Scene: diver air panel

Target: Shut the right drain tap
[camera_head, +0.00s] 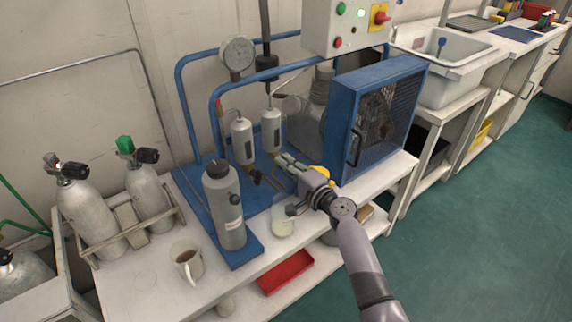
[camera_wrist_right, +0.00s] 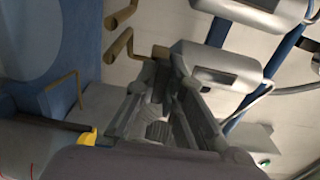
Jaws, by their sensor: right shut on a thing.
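Two pale filter housings hang side by side on the blue frame, the left one (camera_head: 242,138) and the right one (camera_head: 271,130). My right gripper (camera_head: 281,160) reaches in from the right, just below the right housing. In the right wrist view, its fingers (camera_wrist_right: 163,62) are closed at the brass right drain tap (camera_wrist_right: 160,52) beneath the nearer housing (camera_wrist_right: 215,72). The fingers hide part of this tap, and its exact handle angle is hard to tell. Brass tap parts (camera_wrist_right: 121,44) show beside the fingertips. My left gripper is not in view.
A grey bottle (camera_head: 224,208) and a mug (camera_head: 187,262) stand left of my right arm. A jar with pale liquid (camera_head: 283,222) is below the gripper. A blue caged compressor guard (camera_head: 350,110) and a control box (camera_head: 345,25) are close on the right.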

